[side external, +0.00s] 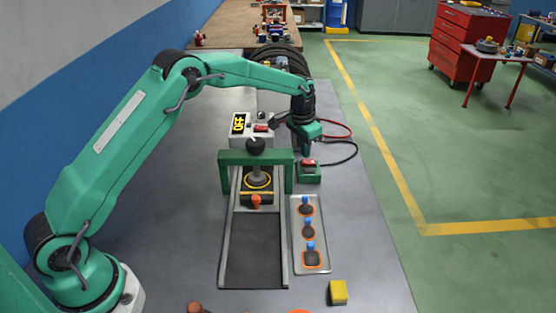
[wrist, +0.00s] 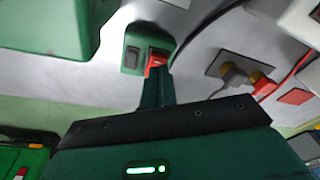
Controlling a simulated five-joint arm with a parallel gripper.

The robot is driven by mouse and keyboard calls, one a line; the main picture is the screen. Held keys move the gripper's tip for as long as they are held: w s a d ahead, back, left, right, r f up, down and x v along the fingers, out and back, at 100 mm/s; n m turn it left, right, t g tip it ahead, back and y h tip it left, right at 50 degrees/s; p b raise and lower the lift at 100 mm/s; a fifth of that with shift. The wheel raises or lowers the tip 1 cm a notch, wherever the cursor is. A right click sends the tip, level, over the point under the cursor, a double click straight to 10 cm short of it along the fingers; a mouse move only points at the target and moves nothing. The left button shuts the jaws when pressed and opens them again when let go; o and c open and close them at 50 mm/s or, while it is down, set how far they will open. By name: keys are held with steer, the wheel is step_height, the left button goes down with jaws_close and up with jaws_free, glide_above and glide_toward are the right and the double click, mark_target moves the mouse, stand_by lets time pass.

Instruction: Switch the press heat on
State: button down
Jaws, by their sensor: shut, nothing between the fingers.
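My gripper (side external: 306,150) points down just above a small green switch box (side external: 310,175) to the right of the press (side external: 228,172). In the wrist view its fingers are shut together (wrist: 158,86), with nothing between them. Their tips are at the red rocker (wrist: 156,60) on the green switch box (wrist: 139,38); I cannot tell whether they touch it. A dark rocker (wrist: 132,57) sits beside the red one.
A red and a black cable (side external: 346,148) loop right of my gripper. A grey plug and a red-yellow plug (wrist: 262,82) sit right of the switch box. A tray (side external: 323,262) with several blue-knobbed pieces and a yellow block (side external: 338,292) lie in front.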

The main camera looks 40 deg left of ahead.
mark_target(304, 161)
steer(key=shift+f, duration=0.9)
stand_by(0.8)
steer(key=shift+r, duration=3.5)
steer(key=shift+r, duration=0.15)
